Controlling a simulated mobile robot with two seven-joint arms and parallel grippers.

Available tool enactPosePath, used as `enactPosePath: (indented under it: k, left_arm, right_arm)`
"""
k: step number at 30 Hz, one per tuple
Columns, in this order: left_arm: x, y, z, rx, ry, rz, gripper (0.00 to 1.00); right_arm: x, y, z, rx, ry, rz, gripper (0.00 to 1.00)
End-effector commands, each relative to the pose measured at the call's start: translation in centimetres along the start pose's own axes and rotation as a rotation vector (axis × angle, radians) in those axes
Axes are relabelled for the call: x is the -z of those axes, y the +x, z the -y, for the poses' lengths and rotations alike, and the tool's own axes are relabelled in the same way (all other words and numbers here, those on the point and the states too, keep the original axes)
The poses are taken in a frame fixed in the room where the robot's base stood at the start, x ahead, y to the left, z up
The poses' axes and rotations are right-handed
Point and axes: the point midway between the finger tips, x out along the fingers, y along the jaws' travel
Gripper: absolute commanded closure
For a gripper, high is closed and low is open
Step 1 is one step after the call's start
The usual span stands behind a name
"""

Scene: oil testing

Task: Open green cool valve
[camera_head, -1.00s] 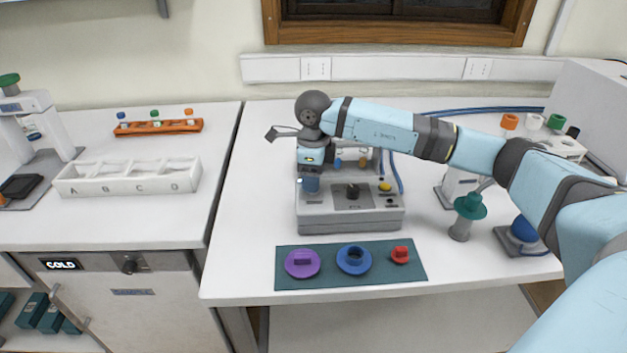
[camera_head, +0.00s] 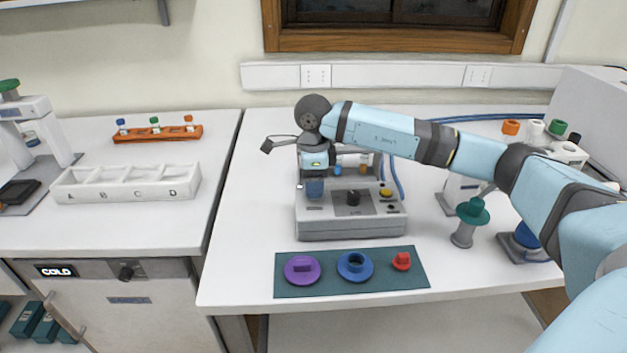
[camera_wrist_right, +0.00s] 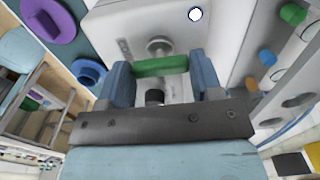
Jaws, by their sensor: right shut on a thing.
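The green cool valve handle (camera_wrist_right: 160,66) shows in the right wrist view as a flat green bar on a round metal stem. It sits on the front of the light grey device (camera_head: 348,227). My right gripper (camera_wrist_right: 162,76) has its two blue fingers on either side of the green bar, closed on its ends. In the head view my right gripper (camera_head: 315,188) points down at the left part of the device and hides the green handle. I cannot tell how far the valve is turned. My left gripper is not in view.
A teal mat (camera_head: 330,287) in front holds a purple cap (camera_head: 302,270), a blue cap (camera_head: 354,267) and a red cap (camera_head: 401,262). A green-topped stand (camera_head: 472,212) is at right. A white tray (camera_head: 126,185) is at left. The table left of the device is clear.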

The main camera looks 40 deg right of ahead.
Motion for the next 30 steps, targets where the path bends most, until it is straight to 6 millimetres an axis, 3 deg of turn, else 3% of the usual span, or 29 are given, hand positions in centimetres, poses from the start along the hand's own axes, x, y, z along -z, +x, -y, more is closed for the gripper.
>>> enactPosePath:
  k: [1,2,4,5,13,17,30]
  left_arm:
    - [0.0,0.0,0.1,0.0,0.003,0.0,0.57]
    - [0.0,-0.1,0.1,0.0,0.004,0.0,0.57]
    - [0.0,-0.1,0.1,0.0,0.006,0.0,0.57]
    - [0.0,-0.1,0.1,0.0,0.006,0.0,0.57]
    - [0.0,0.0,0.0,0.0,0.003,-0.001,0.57]
    - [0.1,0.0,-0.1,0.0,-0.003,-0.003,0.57]
    - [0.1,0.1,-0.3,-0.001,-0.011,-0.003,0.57]
  right_arm:
    - [0.0,-0.2,0.1,0.004,0.0,0.003,0.64]
    - [0.0,-0.2,0.1,0.004,0.0,0.003,0.34]
    - [0.0,-0.2,0.1,0.004,0.0,0.003,0.18]
    - [0.0,-0.2,0.1,0.003,0.0,0.002,0.15]
    - [0.0,-0.2,0.1,0.002,0.001,0.001,0.15]
    - [-0.1,-1.2,0.1,0.003,0.0,0.003,0.15]
    - [-0.1,-10.6,0.1,0.005,0.0,0.004,0.15]
